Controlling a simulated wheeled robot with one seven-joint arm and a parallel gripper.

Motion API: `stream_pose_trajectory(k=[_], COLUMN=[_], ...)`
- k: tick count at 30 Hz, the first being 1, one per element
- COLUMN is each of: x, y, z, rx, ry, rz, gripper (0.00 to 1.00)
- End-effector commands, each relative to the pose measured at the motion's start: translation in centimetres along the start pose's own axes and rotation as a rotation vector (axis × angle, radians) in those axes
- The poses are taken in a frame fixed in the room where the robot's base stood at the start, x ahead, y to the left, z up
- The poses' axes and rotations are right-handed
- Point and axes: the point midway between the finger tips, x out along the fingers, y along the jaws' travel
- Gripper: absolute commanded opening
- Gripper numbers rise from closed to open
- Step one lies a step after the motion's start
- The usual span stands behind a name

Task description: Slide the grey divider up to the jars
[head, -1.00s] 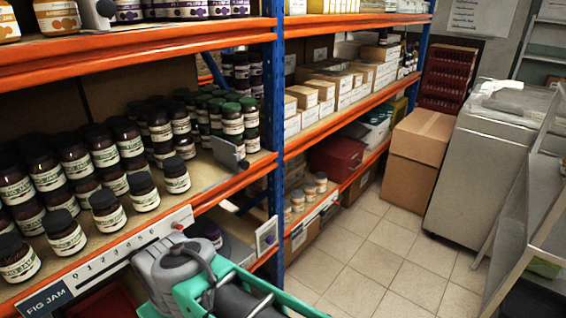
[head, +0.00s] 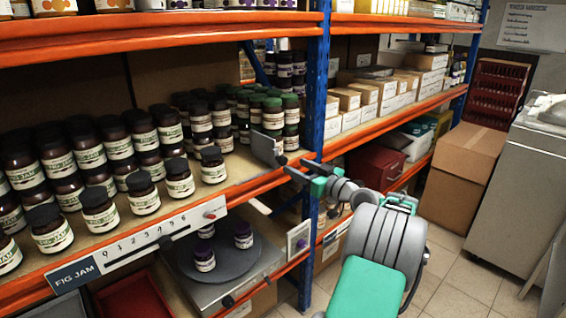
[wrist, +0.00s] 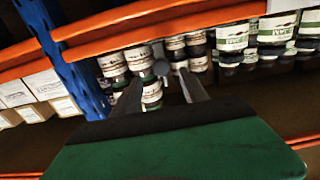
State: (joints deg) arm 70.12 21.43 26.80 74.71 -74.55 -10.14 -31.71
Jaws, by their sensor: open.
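The grey divider (head: 266,148) stands upright on the middle shelf, near its right end by the blue post. Dark jars with black lids and cream labels (head: 145,194) stand in rows to its left. A gap of bare shelf lies between the divider and the nearest jar (head: 213,165). My gripper (head: 293,170) is open, just right of the divider at the shelf's front edge. In the wrist view my two fingers (wrist: 160,80) are apart, with a small grey round piece (wrist: 161,67) showing between their tips. I cannot tell whether they touch the divider.
A numbered strip (head: 150,236) with a red knob runs along the shelf's front, beside a FIG JAM label (head: 75,275). Green-lidded jars (head: 272,115) stand behind the divider. The blue post (head: 316,90) is close to my gripper. Jars stand on a round plate (head: 225,262) below.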

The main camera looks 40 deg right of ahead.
Motion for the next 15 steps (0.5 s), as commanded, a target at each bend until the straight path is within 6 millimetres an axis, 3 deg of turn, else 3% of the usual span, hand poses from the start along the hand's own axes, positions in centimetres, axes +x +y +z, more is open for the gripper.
stream_pose_trajectory(k=[9, 15], x=[5.9, 7.2], y=[-0.3, -0.2], z=[-0.2, -0.1], rx=[0.001, 0.002], ry=[-0.003, -0.004], rz=[-0.005, -0.002], gripper=[0.52, 0.52])
